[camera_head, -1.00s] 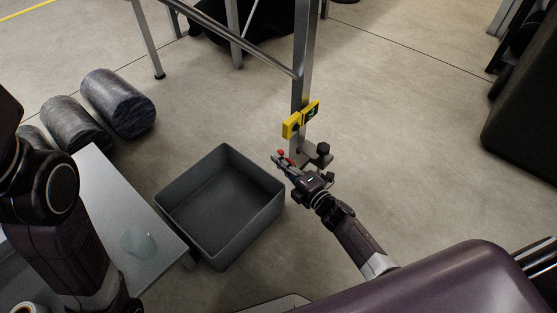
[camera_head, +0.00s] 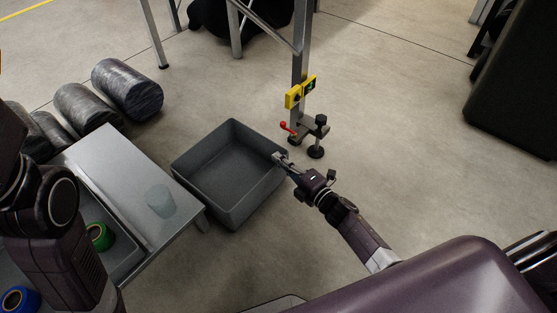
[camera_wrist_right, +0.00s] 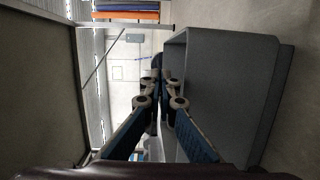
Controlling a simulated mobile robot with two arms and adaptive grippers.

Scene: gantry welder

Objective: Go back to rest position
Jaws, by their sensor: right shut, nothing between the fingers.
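My right gripper (camera_head: 282,160) is shut and empty, at the right rim of the grey bin in the head view. I cannot tell whether it touches the rim. In the right wrist view the two fingers of my right gripper (camera_wrist_right: 158,80) meet, with nothing between them. My left arm comes in from the left in the head view; its gripper is out of the picture.
The open grey bin (camera_head: 192,157) looks empty and also fills the right of the wrist view (camera_wrist_right: 262,60). A metal post (camera_head: 301,60) with a red-handled clamp (camera_head: 288,128) stands behind. A metal table (camera_head: 112,160) carries a translucent cup (camera_head: 160,201).

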